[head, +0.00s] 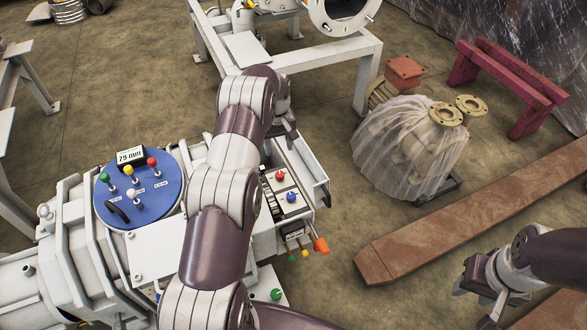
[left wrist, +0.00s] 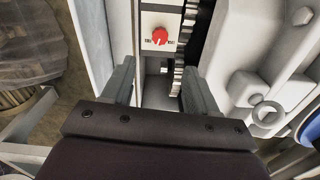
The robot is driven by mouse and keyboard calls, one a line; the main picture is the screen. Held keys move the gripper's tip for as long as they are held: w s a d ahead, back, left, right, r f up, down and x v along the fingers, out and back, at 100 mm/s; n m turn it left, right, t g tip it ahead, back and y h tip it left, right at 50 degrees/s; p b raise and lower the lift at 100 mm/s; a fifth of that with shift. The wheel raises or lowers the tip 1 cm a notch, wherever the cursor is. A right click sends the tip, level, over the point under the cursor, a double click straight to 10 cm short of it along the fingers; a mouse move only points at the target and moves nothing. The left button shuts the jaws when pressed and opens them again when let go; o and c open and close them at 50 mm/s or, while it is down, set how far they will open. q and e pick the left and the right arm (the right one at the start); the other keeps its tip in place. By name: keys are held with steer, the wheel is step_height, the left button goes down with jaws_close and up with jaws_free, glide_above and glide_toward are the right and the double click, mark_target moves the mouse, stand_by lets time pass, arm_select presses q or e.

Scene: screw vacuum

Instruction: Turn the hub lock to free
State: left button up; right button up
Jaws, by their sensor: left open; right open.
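A narrow panel on the grey machine carries a red knob (head: 279,175) and a blue knob (head: 291,196); I cannot read which one is the hub lock. The red knob (left wrist: 159,36) also shows in the left wrist view, on a pale plate with small labels, beyond my fingertips. My left gripper (head: 287,128) is above the far end of this panel, partly hidden by its own wrist. My right gripper (head: 488,299) is open and empty at the lower right, away from the machine.
A blue disc (head: 150,195) with several coloured levers and a 79 mm display (head: 130,155) sits left of my left arm. An orange-tipped handle (head: 321,245) sticks out from the panel's near end. A wrapped pump (head: 405,145) and a rusty beam (head: 480,210) lie right.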

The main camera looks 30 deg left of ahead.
mark_target(280, 174)
arm_select(q)
steer(key=shift+n, duration=0.4)
step_height(280, 174, down, 13)
steer(key=b, duration=0.4)
steer(key=shift+r, duration=0.15)
steer(key=shift+c, duration=0.3)
steer(key=c, duration=1)
